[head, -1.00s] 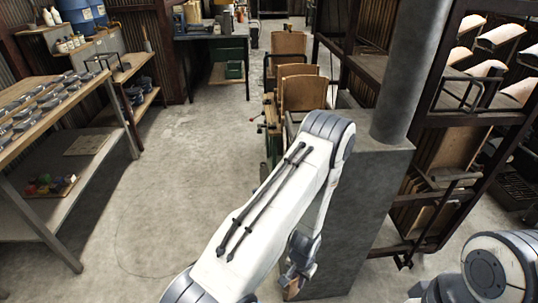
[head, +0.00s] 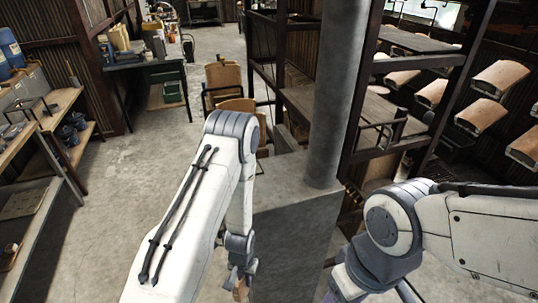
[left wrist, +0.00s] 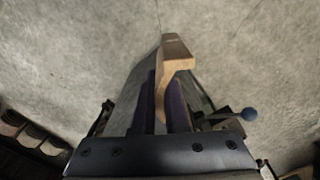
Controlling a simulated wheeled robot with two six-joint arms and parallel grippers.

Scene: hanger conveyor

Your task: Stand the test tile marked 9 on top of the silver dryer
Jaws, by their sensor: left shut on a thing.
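My left gripper (left wrist: 160,105) is shut on a tan, bent piece that looks like a test tile (left wrist: 174,52), held between its dark purple finger pads. No number shows on the side facing the left wrist camera. In the head view my left gripper (head: 240,274) hangs low near the bottom edge, and a small tan bit of the tile shows there. My right arm enters from the right, and its fingers are out of view. I cannot make out a silver dryer in these frames.
A grey block with a round column (head: 341,100) stands just right of my left arm. Behind it is a dark rack (head: 408,40) with curved brown tiles (head: 500,78) to its right. Wooden shelves (head: 72,145) stand at left, a dark bench (head: 150,62) behind. Floor between is clear.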

